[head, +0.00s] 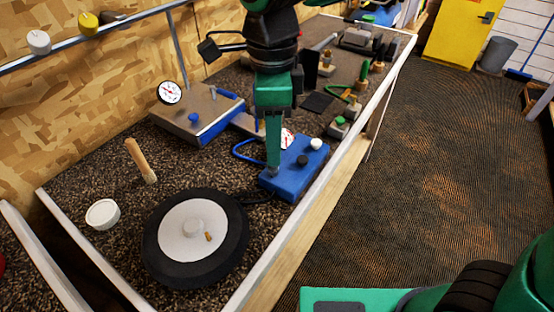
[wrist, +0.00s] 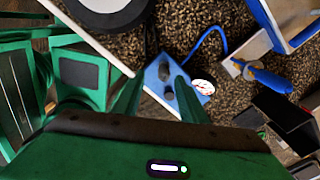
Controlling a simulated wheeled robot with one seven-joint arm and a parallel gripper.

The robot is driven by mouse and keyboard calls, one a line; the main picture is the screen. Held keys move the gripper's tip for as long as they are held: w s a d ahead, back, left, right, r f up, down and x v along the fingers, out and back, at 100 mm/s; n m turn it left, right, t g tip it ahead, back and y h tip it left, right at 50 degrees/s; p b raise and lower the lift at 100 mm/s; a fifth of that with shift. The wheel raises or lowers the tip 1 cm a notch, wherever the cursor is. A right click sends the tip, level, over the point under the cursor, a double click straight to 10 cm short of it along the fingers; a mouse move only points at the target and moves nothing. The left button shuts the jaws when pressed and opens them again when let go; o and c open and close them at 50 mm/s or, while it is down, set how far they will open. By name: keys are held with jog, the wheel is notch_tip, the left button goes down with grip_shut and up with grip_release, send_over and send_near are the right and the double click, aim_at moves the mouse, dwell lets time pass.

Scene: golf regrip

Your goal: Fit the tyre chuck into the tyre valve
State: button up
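The tyre (head: 233,250) lies flat at the near end of the bench, a black ring around a white hub (head: 175,240). A small brass-coloured stub (head: 208,237), apparently the valve, stands on the hub. A blue block (head: 295,180) sits right of the tyre. A dark upright piece on it, possibly the chuck, shows in the wrist view (wrist: 164,68). My gripper (head: 273,168) points down over the block's left end. In the wrist view its fingers are apart, on either side of the dark piece, with gaps visible. The tyre's edge also shows there (wrist: 135,18).
A blue-fronted box (head: 205,112) stands farther back. A white rail (head: 310,190) edges the bench.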

aim_at(274, 169)
jog(key=shift+w+f, duration=0.15)
jog(key=shift+f, duration=1.6)
jog(key=shift+w+f, duration=0.15)
jog(key=shift+f, duration=1.55)
grip_shut()
